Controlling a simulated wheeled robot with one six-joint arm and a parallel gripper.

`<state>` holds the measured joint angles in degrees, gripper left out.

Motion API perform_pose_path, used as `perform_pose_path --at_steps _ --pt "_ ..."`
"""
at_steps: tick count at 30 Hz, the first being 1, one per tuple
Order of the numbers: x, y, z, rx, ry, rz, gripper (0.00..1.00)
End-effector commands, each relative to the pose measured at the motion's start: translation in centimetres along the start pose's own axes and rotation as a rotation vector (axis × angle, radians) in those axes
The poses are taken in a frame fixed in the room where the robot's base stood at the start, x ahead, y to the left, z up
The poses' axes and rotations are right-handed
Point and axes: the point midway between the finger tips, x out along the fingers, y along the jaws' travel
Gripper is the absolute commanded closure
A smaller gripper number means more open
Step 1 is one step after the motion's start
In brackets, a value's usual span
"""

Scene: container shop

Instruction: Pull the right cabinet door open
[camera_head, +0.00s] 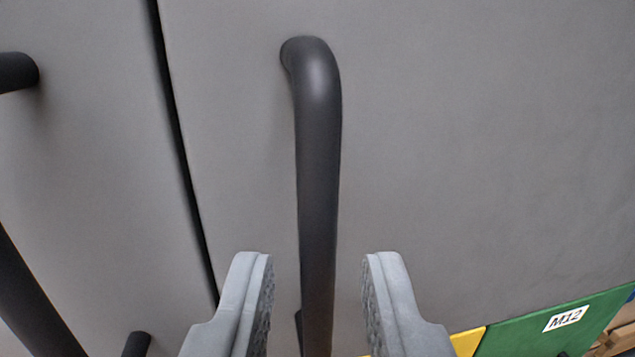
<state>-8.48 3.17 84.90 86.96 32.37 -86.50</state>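The right cabinet door (480,130) is a flat grey panel that fills most of the view. A dark vertical bar handle (318,160) stands out from it, its bent upper end meeting the door near the top. My gripper (318,262) is open, with one grey finger on each side of the handle. A gap shows between the handle and each finger. The handle's lower end is hidden beyond the bottom of the picture. A narrow dark seam left of the handle separates this door from the grey panel beside it, and the door looks closed.
The neighbouring grey panel (95,150) at left carries dark handles (15,72), partly cut off by the picture edge. At lower right are a green panel (540,325) labelled M12, a yellow piece (467,341) and some brown wood-like material (622,335).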

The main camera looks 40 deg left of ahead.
Motion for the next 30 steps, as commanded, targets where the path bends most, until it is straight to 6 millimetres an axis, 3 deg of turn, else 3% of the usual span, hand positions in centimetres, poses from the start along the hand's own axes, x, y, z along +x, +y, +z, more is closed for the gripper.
perform_pose_path --at_steps 7,18,19,23,30 --pt "2.7 0.0 0.1 0.0 -0.001 -0.001 0.75" --pt "3.1 0.0 0.0 0.0 0.0 0.0 0.75" --pt "3.1 0.0 0.0 0.0 0.0 0.0 0.77" --pt "3.1 0.0 0.0 0.0 0.0 0.0 1.0" --pt "3.1 0.0 0.0 0.0 0.0 -0.001 1.0"
